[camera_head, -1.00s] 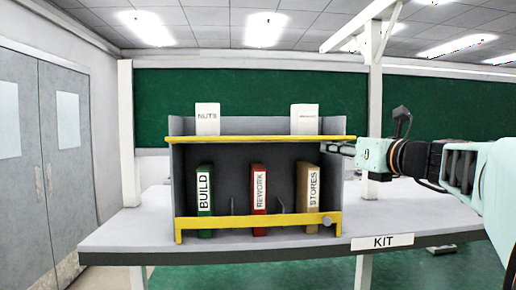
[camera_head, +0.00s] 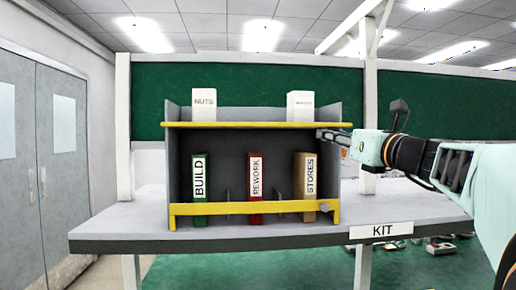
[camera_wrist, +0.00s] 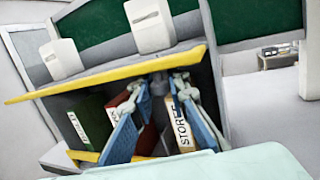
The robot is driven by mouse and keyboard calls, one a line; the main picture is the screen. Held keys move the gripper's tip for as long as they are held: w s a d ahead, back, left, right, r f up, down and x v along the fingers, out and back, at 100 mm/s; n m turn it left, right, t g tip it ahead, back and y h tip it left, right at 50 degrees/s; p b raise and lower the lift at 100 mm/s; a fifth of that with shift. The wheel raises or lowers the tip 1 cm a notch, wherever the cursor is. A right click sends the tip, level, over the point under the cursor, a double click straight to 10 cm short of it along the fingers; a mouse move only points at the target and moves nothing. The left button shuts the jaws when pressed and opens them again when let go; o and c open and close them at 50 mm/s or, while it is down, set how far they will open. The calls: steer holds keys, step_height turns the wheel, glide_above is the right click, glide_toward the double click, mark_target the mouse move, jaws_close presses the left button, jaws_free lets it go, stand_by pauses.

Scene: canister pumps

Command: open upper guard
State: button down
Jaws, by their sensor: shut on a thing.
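The upper guard (camera_head: 255,125) is a yellow bar across the top front of a grey shelf unit (camera_head: 262,114). It also crosses the wrist view at a slant (camera_wrist: 105,78). My gripper (camera_head: 322,134) is at the right end of the upper guard, just under its edge. In the wrist view my gripper (camera_wrist: 158,105) has its blue-padded fingers below the yellow bar, in front of the binders. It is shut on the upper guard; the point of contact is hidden.
Green BUILD (camera_head: 199,180), red REWORK (camera_head: 256,180) and brown STORES (camera_head: 309,178) binders stand in the shelf. Two white boxes, one NUTS (camera_head: 204,104), the other (camera_head: 300,105), stand on top. The grey bench (camera_head: 410,207) is clear to the right.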

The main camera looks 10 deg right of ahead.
steer(key=shift+f+t+b, duration=0.35)
steer(key=shift+t+b, duration=0.05)
steer(key=shift+b, duration=0.65)
steer(key=shift+w+r, duration=0.1)
steer(key=shift+r, duration=0.1)
steer(key=c, duration=1.8)
jaws_free()
